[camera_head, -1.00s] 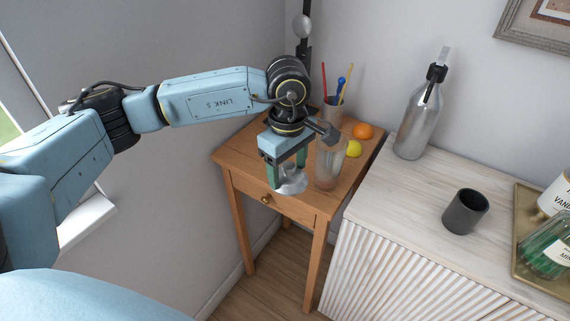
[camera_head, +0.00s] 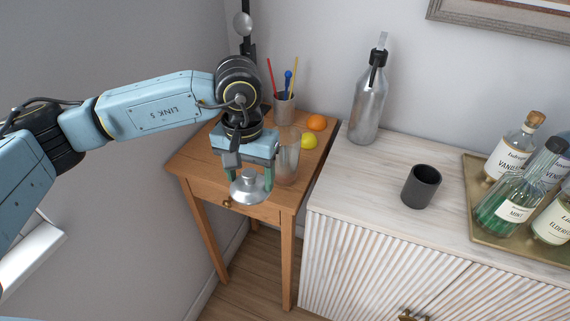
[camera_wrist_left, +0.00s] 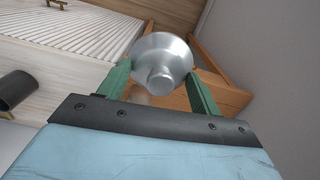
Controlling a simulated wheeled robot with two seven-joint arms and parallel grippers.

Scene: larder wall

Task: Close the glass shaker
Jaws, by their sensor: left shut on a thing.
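The glass shaker (camera_head: 287,163) is a clear tall glass standing upright on the small wooden table, with its top open. My left gripper (camera_head: 250,177) is shut on the silver metal lid (camera_head: 248,190), a domed cap with a small knob on top. The lid is held in front of and to the left of the glass, apart from it, near the table's front edge. In the left wrist view the lid (camera_wrist_left: 162,62) sits between the green fingers (camera_wrist_left: 160,90), knob toward the camera. My right gripper is not in view.
A cup with coloured sticks (camera_head: 284,104), an orange (camera_head: 317,122) and a yellow lemon (camera_head: 309,141) stand behind the glass. To the right, a white cabinet (camera_head: 330,180) bears a silver bottle (camera_head: 369,105), a dark cup (camera_head: 421,187) and a tray (camera_head: 462,215) of bottles.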

